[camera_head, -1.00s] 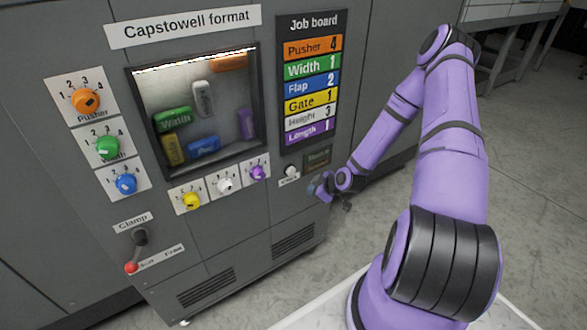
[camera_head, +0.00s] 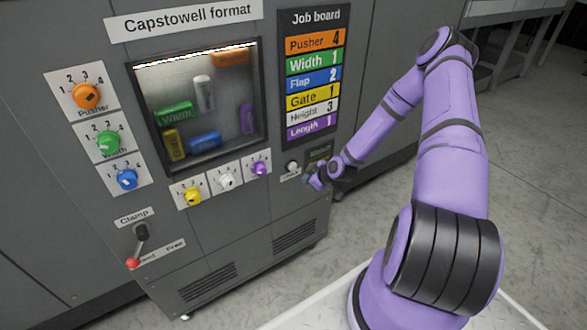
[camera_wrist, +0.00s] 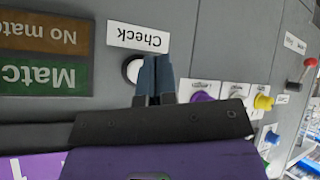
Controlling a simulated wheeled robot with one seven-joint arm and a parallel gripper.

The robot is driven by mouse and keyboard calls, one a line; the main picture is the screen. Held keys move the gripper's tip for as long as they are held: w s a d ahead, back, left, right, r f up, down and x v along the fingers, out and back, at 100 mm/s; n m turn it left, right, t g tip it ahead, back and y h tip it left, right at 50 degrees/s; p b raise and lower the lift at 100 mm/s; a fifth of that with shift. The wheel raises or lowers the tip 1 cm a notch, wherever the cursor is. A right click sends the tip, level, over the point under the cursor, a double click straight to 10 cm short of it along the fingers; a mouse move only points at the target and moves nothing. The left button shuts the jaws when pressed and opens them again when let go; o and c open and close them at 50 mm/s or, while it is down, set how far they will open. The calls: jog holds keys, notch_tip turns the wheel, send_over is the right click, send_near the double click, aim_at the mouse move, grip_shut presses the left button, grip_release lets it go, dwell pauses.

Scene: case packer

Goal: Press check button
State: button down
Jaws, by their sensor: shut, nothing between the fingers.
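The check button (camera_head: 292,166) is a small round white button on the grey cabinet, right of the purple knob. In the wrist view the white button (camera_wrist: 129,70) sits below the upside-down "Check" label (camera_wrist: 140,38), partly hidden behind my fingers. My gripper (camera_head: 312,182) is close in front of the panel, just to the lower right of the button in the head view. In the wrist view its dark blue fingers (camera_wrist: 155,62) are together and empty, their tips overlapping the button's right edge. I cannot tell whether they touch it.
The match display (camera_wrist: 45,58) is beside the button, with green and brown fields. Purple (camera_head: 259,168), white (camera_head: 226,181) and yellow (camera_head: 193,196) knobs line the panel. The job board (camera_head: 313,75) is above. The clamp lever (camera_head: 138,245) is at lower left.

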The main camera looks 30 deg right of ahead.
jog(key=shift+w+a, duration=0.1)
jog(key=shift+w, duration=2.05)
jog(key=shift+w, duration=0.2)
dwell(0.3)
jog(key=shift+w, duration=0.2)
jog(key=shift+w, duration=0.5)
dwell(0.8)
jog(key=shift+s, duration=0.9)
jog(key=shift+s, duration=2.5)
jog(key=shift+r, duration=0.1)
